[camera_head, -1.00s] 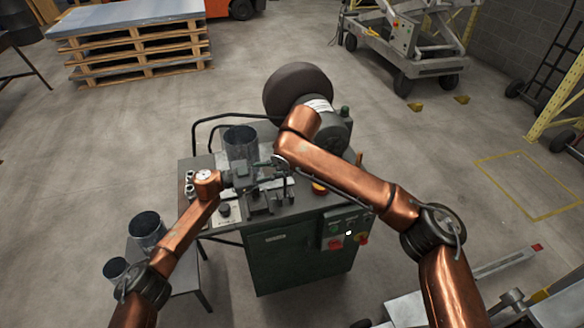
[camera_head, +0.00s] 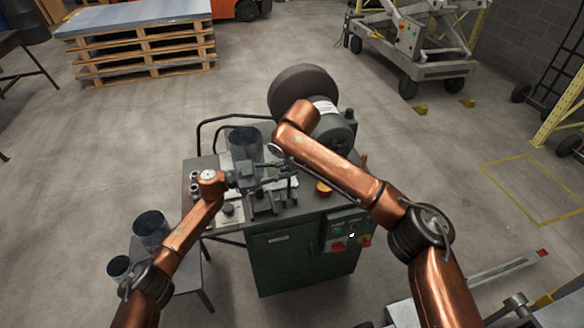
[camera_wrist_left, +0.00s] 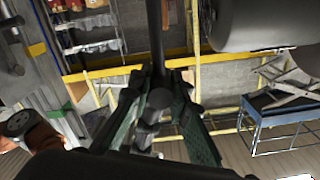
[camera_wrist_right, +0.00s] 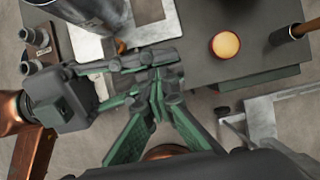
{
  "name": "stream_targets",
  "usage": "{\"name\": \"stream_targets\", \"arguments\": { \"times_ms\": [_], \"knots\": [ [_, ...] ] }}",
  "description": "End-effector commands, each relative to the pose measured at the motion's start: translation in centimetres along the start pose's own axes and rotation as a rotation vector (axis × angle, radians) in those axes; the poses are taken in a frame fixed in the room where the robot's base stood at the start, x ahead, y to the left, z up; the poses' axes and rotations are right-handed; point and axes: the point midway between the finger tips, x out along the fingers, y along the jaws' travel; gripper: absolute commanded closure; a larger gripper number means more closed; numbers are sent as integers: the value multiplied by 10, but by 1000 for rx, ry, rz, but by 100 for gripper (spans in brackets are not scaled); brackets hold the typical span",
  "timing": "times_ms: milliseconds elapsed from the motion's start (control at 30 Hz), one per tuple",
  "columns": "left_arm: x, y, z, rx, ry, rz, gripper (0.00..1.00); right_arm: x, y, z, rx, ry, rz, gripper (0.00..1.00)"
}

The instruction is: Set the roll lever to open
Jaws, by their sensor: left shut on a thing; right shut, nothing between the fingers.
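The forming machine (camera_head: 300,262) is a dark green cabinet with a grey top. My left gripper (camera_head: 268,180) is above the machine's front left part. In the left wrist view its green fingers (camera_wrist_left: 160,100) are shut around a dark upright rod with a rounded end (camera_wrist_left: 158,45), which looks like the roll lever. My right gripper (camera_wrist_right: 158,88) is shut and empty. In the right wrist view its tips are right by the left gripper's fingers (camera_wrist_right: 125,68); whether they touch is unclear. In the head view my right arm partly covers this area. The lever's setting cannot be read.
A control panel (camera_head: 345,232) is on the front. Two cylinders (camera_head: 151,230) stand on a side table at the left. Surrounding floor is mostly open.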

Motion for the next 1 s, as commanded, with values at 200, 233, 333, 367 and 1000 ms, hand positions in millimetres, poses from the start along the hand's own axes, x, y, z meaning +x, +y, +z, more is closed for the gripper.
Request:
{"name": "stream_targets", "arguments": {
  "times_ms": [200, 233, 333, 367, 1000],
  "knots": [
    [1, 5, -3, 1, 9, 14, 100, 8, -1, -1, 3, 3, 0, 100],
    [1, 5, -3, 1, 10, 15, 100, 8, -1, -1, 3, 4, 0, 100],
    [1, 5, -3, 1, 11, 16, 78, 9, -1, -2, 3, 5, -1, 100],
    [2, 5, -3, 1, 11, 16, 76, 9, -1, -2, 3, 6, -1, 100],
    [-23, 3, 0, 1, 4, 8, 66, 11, -1, -6, 2, 15, -1, 100]
  ]
}}
